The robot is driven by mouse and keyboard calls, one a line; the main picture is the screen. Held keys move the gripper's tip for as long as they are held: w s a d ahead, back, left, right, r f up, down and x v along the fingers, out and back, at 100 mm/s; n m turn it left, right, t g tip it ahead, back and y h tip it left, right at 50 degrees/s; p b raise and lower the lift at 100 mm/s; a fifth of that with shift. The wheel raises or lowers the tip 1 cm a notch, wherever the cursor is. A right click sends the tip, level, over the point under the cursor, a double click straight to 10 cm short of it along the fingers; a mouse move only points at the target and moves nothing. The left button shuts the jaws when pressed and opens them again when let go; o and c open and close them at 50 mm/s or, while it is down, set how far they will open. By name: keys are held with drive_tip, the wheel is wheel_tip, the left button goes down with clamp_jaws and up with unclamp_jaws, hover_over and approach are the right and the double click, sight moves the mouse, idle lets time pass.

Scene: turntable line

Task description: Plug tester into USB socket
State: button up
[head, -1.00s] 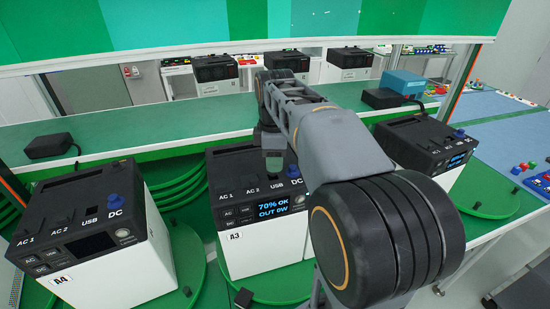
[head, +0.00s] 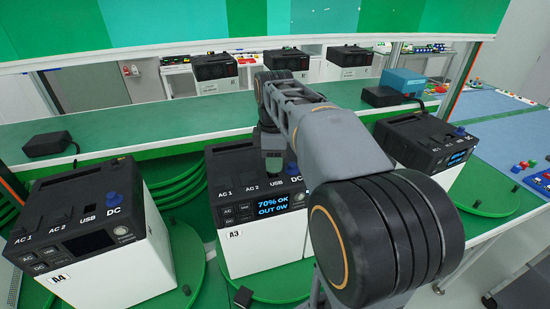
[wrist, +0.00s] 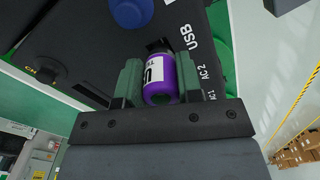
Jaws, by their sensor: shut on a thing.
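My gripper (wrist: 157,68) is shut on a purple, cylindrical tester (wrist: 161,88) with a white label. Green fingers hold its two sides. The tester's dark front end points at the black top panel of power station A3 (head: 222,178), beside the USB label (wrist: 189,37). In the head view my gripper (head: 271,160) is low over the rear of A3's panel, and the tester cannot be made out there. A3's screen (head: 275,205) reads 70% OK, OUT 0W.
A blue DC knob (wrist: 130,12) sits close beside the USB label. Station A4 (head: 110,262) stands at left, and another station (head: 415,140) at right. The green shelf (head: 150,130) runs behind them. A small black box (head: 47,144) lies on it.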

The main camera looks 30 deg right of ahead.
drive_tip(key=shift+f+b, duration=0.55)
drive_tip(key=shift+f, duration=0.35)
drive_tip(key=o, duration=1)
